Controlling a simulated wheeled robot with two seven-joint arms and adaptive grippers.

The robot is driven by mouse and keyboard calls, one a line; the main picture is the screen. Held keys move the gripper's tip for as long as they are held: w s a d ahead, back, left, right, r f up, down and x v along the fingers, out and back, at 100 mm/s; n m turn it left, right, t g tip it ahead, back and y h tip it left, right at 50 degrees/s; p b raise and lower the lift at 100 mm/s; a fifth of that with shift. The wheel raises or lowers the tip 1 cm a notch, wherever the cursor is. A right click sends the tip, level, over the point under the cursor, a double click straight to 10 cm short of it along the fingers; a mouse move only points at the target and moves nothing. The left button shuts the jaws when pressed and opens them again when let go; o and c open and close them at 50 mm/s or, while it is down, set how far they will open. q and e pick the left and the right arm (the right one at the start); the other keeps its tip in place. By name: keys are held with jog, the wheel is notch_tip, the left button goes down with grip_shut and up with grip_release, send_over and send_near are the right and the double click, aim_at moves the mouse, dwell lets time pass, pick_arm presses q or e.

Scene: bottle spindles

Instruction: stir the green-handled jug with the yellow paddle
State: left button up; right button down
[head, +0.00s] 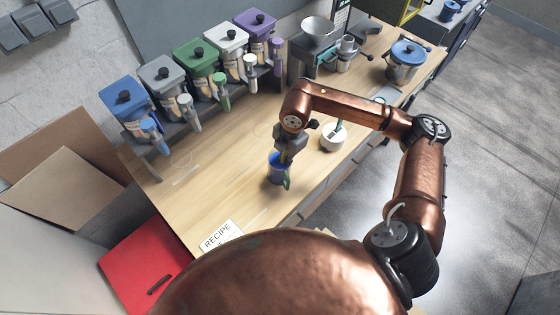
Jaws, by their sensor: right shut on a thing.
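A blue jug (275,169) with a green handle (287,182) stands on the wooden counter near its front edge. My right gripper (283,156) points down right over the jug's mouth, its fingertips overlapping the rim in this view. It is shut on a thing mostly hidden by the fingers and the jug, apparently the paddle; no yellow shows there. A white round holder (333,138) with a green stick (339,126) stands to the right of the jug. My left gripper is not in view.
Several colored dispensers (199,65) line the back of the counter. A scale with a bowl (318,29) and a blue-lidded pot (405,61) stand at the far right. A recipe card (217,236) lies at the near edge. The counter left of the jug is clear.

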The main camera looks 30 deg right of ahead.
jog(key=shift+w+a+f, duration=0.1)
jog(key=shift+w+a, duration=0.1)
jog(key=shift+w, duration=0.3)
jog(key=shift+s+a, duration=0.15)
jog(key=shift+a, duration=0.4)
jog(key=shift+s, duration=0.15)
jog(key=shift+d, duration=0.1)
jog(key=shift+d+r+p, duration=0.1)
jog(key=shift+r+p, duration=1.15)
jog(key=shift+r, duration=0.6)
jog(key=shift+s+d+r+p, duration=0.15)
jog(key=shift+r+p, duration=1)
jog(key=shift+r, duration=0.8)
jog(key=shift+s+d+r+p, duration=0.15)
jog(key=shift+r+p, duration=1)
jog(key=shift+r, duration=1.35)
